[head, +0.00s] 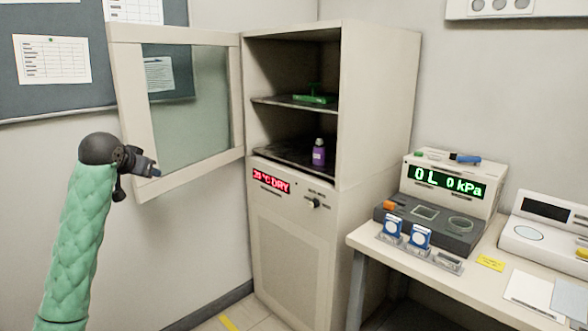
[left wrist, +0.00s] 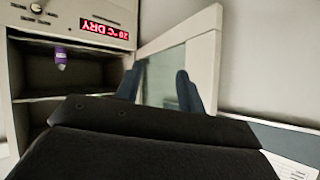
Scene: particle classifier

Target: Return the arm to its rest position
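My left arm, in a green quilted sleeve, rises at the left of the head view. Its left gripper (head: 154,170) is in front of the open glass door (head: 190,110) of the drying cabinet (head: 378,110). In the left wrist view, which is upside down, the two dark fingers of this gripper (left wrist: 157,82) stand apart with nothing between them. The door's glass shows behind them. My right arm and gripper are not in view.
A purple bottle (head: 319,153) stands on the cabinet's lower shelf, and a green object (head: 314,98) lies on the upper shelf. A noticeboard (head: 60,90) hangs behind my left arm.

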